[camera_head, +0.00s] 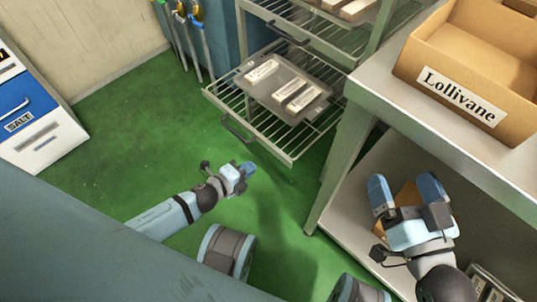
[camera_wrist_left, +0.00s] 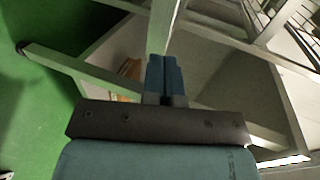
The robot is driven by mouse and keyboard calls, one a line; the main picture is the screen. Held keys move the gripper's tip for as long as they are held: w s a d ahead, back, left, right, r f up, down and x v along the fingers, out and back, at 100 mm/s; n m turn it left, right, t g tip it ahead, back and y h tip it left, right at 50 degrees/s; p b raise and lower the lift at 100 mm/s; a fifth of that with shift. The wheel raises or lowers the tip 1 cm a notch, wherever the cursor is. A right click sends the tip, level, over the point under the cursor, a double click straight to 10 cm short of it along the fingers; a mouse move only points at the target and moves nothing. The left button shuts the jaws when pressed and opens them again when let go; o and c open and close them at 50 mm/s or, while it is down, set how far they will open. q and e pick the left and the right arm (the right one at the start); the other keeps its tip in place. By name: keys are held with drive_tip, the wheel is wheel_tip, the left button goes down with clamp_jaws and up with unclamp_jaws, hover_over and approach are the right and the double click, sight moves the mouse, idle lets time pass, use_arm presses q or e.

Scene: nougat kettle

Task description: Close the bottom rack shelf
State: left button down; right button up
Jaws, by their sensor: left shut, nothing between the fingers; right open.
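The bottom rack shelf (camera_head: 222,98) is a wire shelf pulled out of the metal rack in the head view, with a dark handle (camera_head: 238,128) on its front edge. A grey tray (camera_head: 262,92) with labelled bars lies on it. My left gripper (camera_head: 248,168) is shut and empty, in front of and apart from the shelf's handle. In the left wrist view its closed fingers (camera_wrist_left: 164,78) point toward the table frame and rack. My right gripper (camera_head: 404,184) is open at the right, over the lower level of the table.
A metal table (camera_head: 400,115) stands right of the rack, its leg (camera_head: 335,170) near the shelf's right side. A cardboard box labelled Lollivane (camera_head: 470,75) sits on it. A higher rack shelf (camera_head: 290,20) is above. A salt bin (camera_head: 40,135) stands left. Green floor is clear between.

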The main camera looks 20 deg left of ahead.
sight(274, 151)
use_arm(q)
drive_tip(key=x, duration=0.2)
drive_tip(key=b+x, duration=0.1)
drive_tip(key=x, duration=0.2)
drive_tip(key=r+x, duration=0.1)
drive_tip(key=x, duration=0.1)
drive_tip(key=shift+w+d+f+b, duration=0.1)
drive_tip(key=shift+w+b, duration=0.25)
drive_tip(key=shift+b, duration=0.05)
drive_tip(key=shift+w+d, duration=0.2)
drive_tip(key=shift+w, duration=0.25)
use_arm(e)
wheel_tip(274, 151, down, 4)
drive_tip(key=shift+a+r+g, duration=0.1)
drive_tip(key=shift+r+g, duration=0.15)
drive_tip(key=shift+g, duration=0.55)
